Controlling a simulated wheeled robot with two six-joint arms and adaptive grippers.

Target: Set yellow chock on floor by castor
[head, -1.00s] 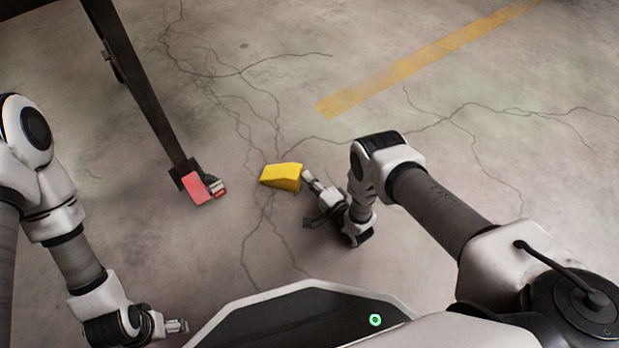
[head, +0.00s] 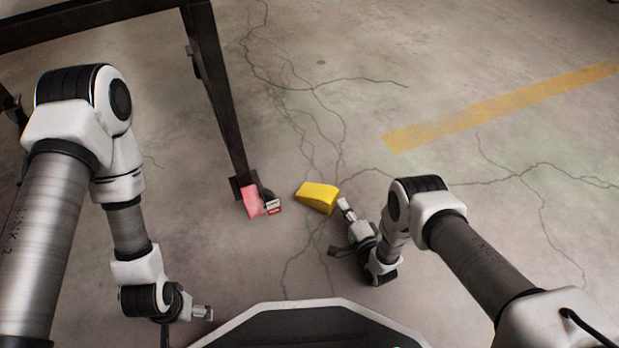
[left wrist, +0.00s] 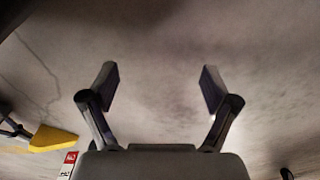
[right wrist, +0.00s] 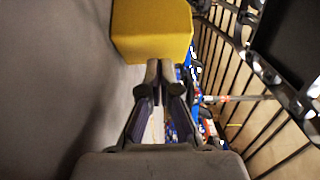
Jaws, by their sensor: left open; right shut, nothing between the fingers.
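The yellow chock (head: 316,197) lies on the floor, a small gap to the right of the dark castor (head: 268,197) at the foot of the stand's leg. My right gripper (head: 345,203) is shut and empty, low at the chock's right end. The right wrist view shows its closed fingertips (right wrist: 158,70) right at the chock (right wrist: 152,30); whether they touch is unclear. My left gripper (head: 203,312) is open and empty, well left and nearer to me. The left wrist view shows its spread fingers (left wrist: 157,85) over bare floor, with the chock (left wrist: 52,138) at the left edge.
The dark stand leg (head: 219,100) comes down to a red block (head: 253,201) beside the castor. A red and white label (left wrist: 70,162) shows in the left wrist view. Dark bars (right wrist: 225,60) fill the right wrist view's right side.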

